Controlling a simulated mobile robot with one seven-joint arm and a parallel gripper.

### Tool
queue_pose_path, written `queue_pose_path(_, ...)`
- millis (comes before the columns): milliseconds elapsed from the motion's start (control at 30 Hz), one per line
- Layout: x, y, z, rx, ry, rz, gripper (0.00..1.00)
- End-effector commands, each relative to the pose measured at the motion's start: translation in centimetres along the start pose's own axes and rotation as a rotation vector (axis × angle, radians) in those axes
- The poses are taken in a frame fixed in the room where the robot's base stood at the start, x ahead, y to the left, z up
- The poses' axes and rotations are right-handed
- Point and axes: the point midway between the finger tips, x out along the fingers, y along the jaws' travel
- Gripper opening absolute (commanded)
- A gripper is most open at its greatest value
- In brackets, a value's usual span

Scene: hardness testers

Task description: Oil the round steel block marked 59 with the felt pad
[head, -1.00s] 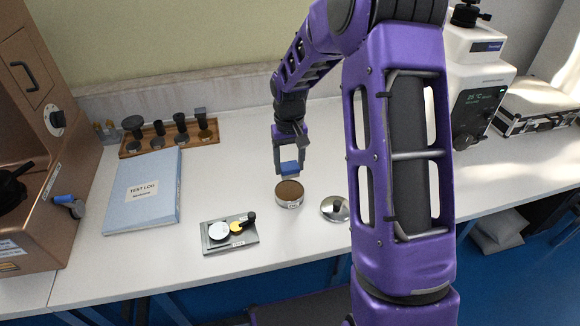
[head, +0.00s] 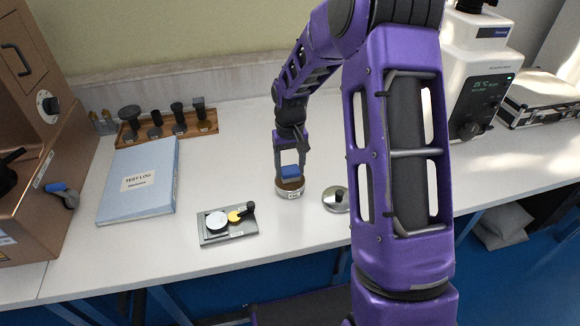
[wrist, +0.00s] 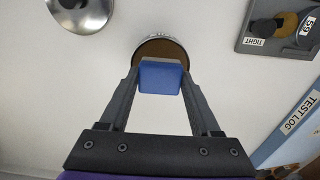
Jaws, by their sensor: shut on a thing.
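In the wrist view the blue block (wrist: 160,76) sits between my fingertips, over the round tin. The open tin (head: 289,190) has a brown inside and a label on its side. The pad is at the tin's mouth; I cannot tell whether it touches the brown surface. The round steel block (head: 217,223) lies on a grey fixture (head: 242,232), left of the tin. Its label 59 (wrist: 307,26) shows in the wrist view.
A yellow piece (head: 237,215) and black knob (head: 249,208) sit beside the block on the fixture. A metal lid (head: 336,199) lies right of the tin.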

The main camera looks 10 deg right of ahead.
Motion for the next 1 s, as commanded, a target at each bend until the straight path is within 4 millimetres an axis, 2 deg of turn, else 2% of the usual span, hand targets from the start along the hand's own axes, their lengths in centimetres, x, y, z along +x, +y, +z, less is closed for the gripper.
queue_pose_path(1000, 0.72, -0.02, 0.01, 0.000, 0.000, 0.000, 0.19)
